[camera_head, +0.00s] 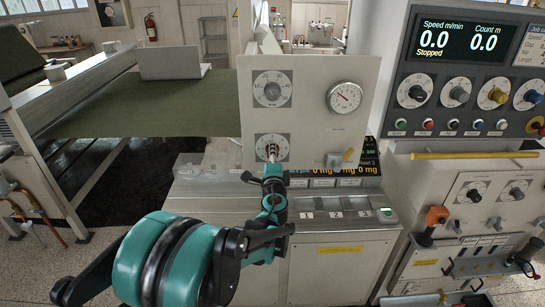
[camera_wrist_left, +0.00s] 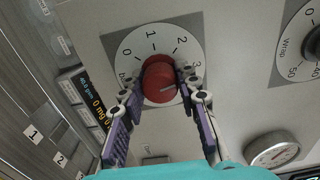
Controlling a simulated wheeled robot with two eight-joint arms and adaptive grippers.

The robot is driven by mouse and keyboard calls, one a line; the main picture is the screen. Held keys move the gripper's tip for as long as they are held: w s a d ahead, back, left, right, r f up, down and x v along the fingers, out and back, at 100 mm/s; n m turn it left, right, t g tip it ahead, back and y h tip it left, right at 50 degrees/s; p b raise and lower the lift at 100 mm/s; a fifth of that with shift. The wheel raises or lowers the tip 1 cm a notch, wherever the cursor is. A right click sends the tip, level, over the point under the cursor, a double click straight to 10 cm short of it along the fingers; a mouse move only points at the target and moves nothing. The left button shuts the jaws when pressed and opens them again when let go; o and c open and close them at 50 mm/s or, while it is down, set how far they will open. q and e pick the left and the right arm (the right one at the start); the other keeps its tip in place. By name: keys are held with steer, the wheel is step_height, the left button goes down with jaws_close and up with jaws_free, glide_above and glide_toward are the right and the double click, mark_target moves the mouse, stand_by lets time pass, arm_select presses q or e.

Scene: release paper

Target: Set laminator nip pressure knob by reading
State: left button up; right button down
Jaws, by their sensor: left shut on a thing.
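The red knob (camera_wrist_left: 159,83) sits on a round white dial (camera_wrist_left: 133,44) printed 0 to 3 and what looks like "bar"; a pale line on the knob points roughly toward the 3 side. In the head view the same dial (camera_head: 261,143) is the lower one on the grey panel, partly covered by my gripper. My left gripper (camera_wrist_left: 163,77) is shut on the knob, a finger on each side; it also shows in the head view (camera_head: 272,160). A round gauge (camera_head: 345,98) with a red needle is up and right; its reading is too small to tell. My right gripper is out of view.
Another dial knob (camera_head: 272,92) is directly above. The right-hand console (camera_head: 470,90) reads 0.0 and "Stopped".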

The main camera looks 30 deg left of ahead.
arm_select(q)
steer(key=shift+m, duration=1.1)
steer(key=o, duration=1.2)
steer(key=v, duration=1.2)
